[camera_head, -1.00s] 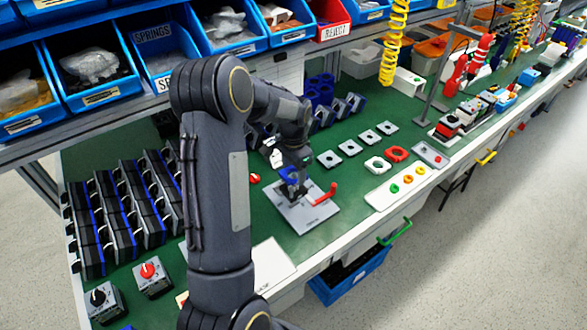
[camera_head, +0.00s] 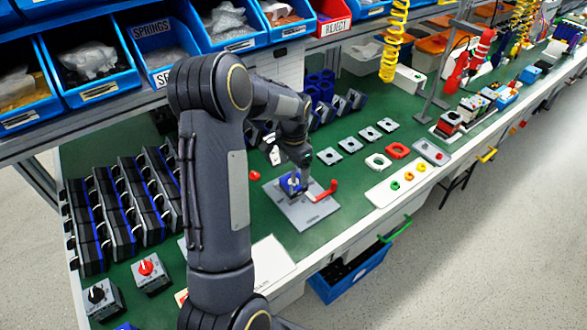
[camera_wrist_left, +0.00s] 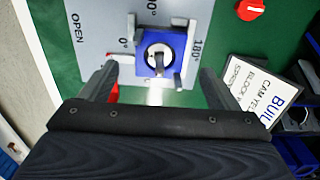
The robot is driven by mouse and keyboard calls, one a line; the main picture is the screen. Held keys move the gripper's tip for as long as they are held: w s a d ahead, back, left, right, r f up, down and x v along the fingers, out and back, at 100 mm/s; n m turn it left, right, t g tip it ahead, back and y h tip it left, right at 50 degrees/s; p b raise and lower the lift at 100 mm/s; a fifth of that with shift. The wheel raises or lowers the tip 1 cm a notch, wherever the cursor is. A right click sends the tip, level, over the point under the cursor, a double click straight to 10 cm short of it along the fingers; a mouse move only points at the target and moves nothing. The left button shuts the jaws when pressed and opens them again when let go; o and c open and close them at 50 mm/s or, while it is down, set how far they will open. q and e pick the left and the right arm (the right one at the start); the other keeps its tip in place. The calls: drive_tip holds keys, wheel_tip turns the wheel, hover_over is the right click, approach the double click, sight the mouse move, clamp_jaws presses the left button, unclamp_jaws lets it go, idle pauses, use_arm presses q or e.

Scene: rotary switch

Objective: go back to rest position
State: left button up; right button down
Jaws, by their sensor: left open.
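The blue rotary switch body (camera_head: 290,184) sits on a grey plate (camera_head: 307,214) on the green bench. In the wrist view, the switch (camera_wrist_left: 148,70) has a grey shaft at its centre, and the plate (camera_wrist_left: 97,30) bears the marks OPEN, 0° and 180°. A red handle (camera_head: 327,191) is at the plate's right side. My left gripper (camera_head: 302,166) is just above the switch. In the wrist view its two fingers (camera_wrist_left: 158,72) are apart, one on each side of the switch, with nothing held. My right gripper does not show.
Black and blue modules (camera_head: 125,205) stand at the bench's left, with a red-knobbed switch box (camera_head: 148,270) in front. Small grey plates (camera_head: 350,146) and a white button panel (camera_head: 400,183) lie to the right. Blue bins (camera_head: 92,70) line the shelf above.

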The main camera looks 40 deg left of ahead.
use_arm(q)
wheel_tip(320, 180, up, 7)
drive_tip(key=shift+f, duration=0.1)
drive_tip(key=shift+s+d+r, duration=0.1)
drive_tip(key=shift+d+r, duration=0.05)
drive_tip(key=shift+r, duration=0.2)
drive_tip(key=s+d+r+n+t+h, duration=0.1)
drive_tip(key=s+d+r+t, duration=0.1)
drive_tip(key=s+d+r, duration=0.3)
drive_tip(key=s+d+r+n+t+h, duration=0.1)
drive_tip(key=s+d+r+n, duration=0.1)
drive_tip(key=s+d+r, duration=0.45)
drive_tip(key=s+d+f+n+t+h, duration=0.1)
drive_tip(key=s+d+f, duration=0.1)
drive_tip(key=s, duration=0.4)
drive_tip(key=s+d+f+n+t, duration=0.1)
drive_tip(key=s+d+f, duration=0.2)
drive_tip(key=s+d, duration=0.2)
drive_tip(key=shift+s+d+t+h, duration=0.3)
drive_tip(key=shift+s+h, duration=0.1)
drive_tip(key=shift+s, duration=0.25)
